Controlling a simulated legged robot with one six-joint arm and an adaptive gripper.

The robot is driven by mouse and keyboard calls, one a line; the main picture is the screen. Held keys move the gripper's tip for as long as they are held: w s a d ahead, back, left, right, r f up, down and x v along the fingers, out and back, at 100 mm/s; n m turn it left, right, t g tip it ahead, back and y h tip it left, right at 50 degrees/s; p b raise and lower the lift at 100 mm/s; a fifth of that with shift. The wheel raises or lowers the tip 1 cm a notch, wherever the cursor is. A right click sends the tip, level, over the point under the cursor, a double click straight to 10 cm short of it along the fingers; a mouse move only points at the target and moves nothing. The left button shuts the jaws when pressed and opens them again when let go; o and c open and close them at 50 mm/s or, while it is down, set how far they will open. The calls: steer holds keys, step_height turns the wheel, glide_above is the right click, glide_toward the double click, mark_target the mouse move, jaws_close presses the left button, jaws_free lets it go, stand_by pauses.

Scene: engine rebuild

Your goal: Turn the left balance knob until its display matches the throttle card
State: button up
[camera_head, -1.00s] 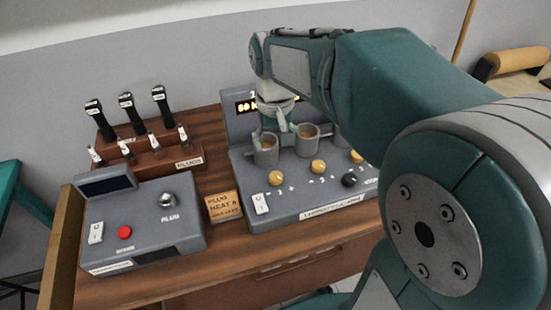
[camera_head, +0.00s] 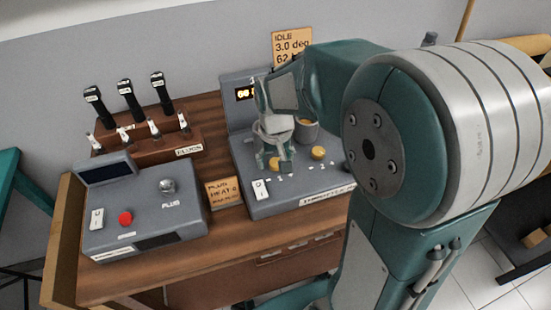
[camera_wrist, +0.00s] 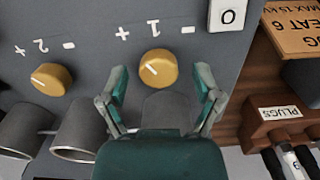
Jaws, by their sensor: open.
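The left balance knob, a gold one marked 1 (camera_wrist: 157,69), sits on the sloped grey throttle panel (camera_wrist: 100,35) between minus and plus marks. Its white pointer line is tilted. My gripper (camera_wrist: 160,78) is open, with one finger on either side of this knob and gaps showing. In the head view my gripper (camera_head: 275,158) is low over the panel and mostly covers the knob. The orange display (camera_head: 245,94) is partly hidden by my arm; its first digits look like 60.
A second gold knob (camera_head: 318,153) stands to the right of the first. Grey cups (camera_wrist: 75,140) lie close to my gripper. A white switch (camera_head: 261,189) is at the panel's front left. The plug tester (camera_head: 145,210) with a red button and the plug rack (camera_head: 160,150) stand left.

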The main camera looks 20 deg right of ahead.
jaws_close()
steer(key=shift+n, duration=0.4)
steer(key=n, duration=1.1)
steer(key=shift+s, duration=0.1)
stand_by(0.4)
